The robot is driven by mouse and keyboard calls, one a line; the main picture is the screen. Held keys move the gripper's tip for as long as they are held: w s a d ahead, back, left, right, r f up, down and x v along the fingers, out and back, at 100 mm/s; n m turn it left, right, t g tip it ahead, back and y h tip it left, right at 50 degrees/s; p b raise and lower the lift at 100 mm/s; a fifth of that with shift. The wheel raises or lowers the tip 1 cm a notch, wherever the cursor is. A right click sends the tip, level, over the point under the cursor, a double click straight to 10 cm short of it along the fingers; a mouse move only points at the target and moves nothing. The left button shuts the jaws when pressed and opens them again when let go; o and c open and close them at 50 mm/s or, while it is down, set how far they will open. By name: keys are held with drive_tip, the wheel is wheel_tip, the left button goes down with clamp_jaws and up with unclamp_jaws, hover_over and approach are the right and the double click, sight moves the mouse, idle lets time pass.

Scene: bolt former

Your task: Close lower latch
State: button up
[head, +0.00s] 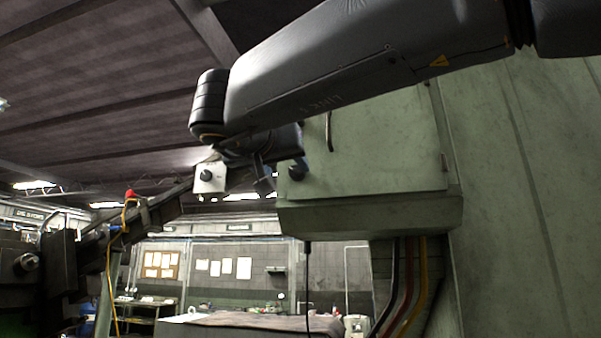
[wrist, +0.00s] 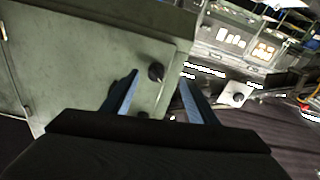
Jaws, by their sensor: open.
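A green metal cabinet (head: 385,150) hangs at the right of the head view. Its lower latch, a round black knob (head: 297,172), sits at the lower left corner of the door. In the wrist view, which is upside down, the knob (wrist: 156,72) is near the cabinet's edge, between the fingertips in the picture. My gripper (wrist: 158,78) is open and empty, with one blue finger on each side of the knob. I cannot tell how far the fingertips are from it. In the head view my gripper (head: 264,178) is partly hidden by my wrist.
A white box with a black knob (head: 210,178) is on a dark slanted beam left of my gripper; it also shows in the wrist view (wrist: 235,94). A cabinet ledge (head: 370,217) juts out below the door. Cables (head: 405,285) run beneath. A covered table (head: 250,325) stands behind.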

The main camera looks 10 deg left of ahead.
sight(294, 170)
drive_tip(key=shift+g+h, duration=0.3)
drive_tip(key=shift+g, duration=0.1)
drive_tip(key=w, duration=0.2)
drive_tip(key=w+r, duration=0.1)
drive_tip(key=w, duration=0.1)
drive_tip(key=w+d, duration=0.1)
drive_tip(key=w, duration=0.2)
drive_tip(key=shift+r, duration=0.3)
drive_tip(key=shift+s+a+f+m+b, duration=0.15)
drive_tip(key=shift+s+m+b, duration=0.25)
drive_tip(key=shift+m, duration=0.5)
drive_tip(key=m+b, duration=0.1)
drive_tip(key=b, duration=0.1)
drive_tip(key=shift+w+b, duration=0.2)
drive_tip(key=shift+b, duration=0.1)
drive_tip(key=shift+m+b, duration=0.6)
drive_tip(key=shift+b, duration=0.45)
drive_tip(key=shift+m, duration=0.5)
drive_tip(key=shift+s+r+m, duration=0.1)
drive_tip(key=shift+r+m, duration=0.1)
drive_tip(key=shift+m, duration=1.2)
